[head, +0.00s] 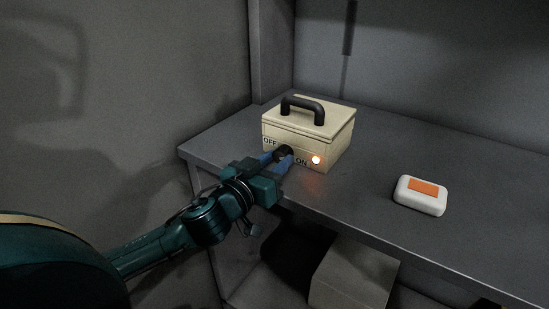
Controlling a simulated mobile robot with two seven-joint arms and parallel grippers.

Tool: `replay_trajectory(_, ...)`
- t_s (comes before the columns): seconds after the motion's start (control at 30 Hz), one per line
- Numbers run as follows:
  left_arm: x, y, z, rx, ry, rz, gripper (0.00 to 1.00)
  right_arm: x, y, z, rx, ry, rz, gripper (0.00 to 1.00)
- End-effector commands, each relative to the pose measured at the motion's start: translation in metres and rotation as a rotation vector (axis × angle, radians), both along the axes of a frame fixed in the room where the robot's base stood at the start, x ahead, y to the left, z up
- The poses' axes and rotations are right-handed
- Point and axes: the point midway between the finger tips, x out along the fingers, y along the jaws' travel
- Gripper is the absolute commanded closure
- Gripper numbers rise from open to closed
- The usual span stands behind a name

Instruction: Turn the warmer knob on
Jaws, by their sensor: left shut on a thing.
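The warmer (335,152) is a cream box with a closed lid and a black handle (303,108) on top. It stands at the left end of the grey shelf. Its front carries the labels OFF and ON, with a dark knob (285,150) between them. A small orange light (316,160) glows to the right of the knob. My left gripper (279,157) is at the front of the warmer, its blue fingers shut on the knob. The fingers partly hide the knob, so I cannot tell which way it points. My right gripper is out of view.
A white rounded box with an orange top patch (424,188) lies on the shelf (372,178) to the right, apart from the warmer. A pale box (352,275) sits below the shelf. Walls stand behind and left. The shelf between warmer and white box is clear.

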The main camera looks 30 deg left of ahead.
Motion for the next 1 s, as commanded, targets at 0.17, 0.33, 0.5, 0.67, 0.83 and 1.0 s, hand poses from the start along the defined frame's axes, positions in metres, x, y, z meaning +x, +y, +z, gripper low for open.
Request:
replay_trajectory(0.17,0.0,0.0,0.002,0.129,-0.008,0.002,0.91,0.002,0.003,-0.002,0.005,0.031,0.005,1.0)
replay_trajectory(0.33,0.0,0.0,0.002,0.239,-0.017,0.002,0.91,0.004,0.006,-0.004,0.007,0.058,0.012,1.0)
replay_trajectory(0.5,0.0,0.0,0.001,0.323,-0.023,0.001,0.91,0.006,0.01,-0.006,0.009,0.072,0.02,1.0)
replay_trajectory(0.67,0.0,0.0,0.001,0.369,-0.028,0.001,0.91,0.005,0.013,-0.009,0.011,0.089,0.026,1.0)
replay_trajectory(0.83,0.0,0.0,0.0,0.389,-0.029,0.001,0.91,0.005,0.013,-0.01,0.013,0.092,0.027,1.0)
replay_trajectory(1.0,0.0,0.0,0.0,0.392,-0.03,0.002,0.91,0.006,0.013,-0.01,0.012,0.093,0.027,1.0)
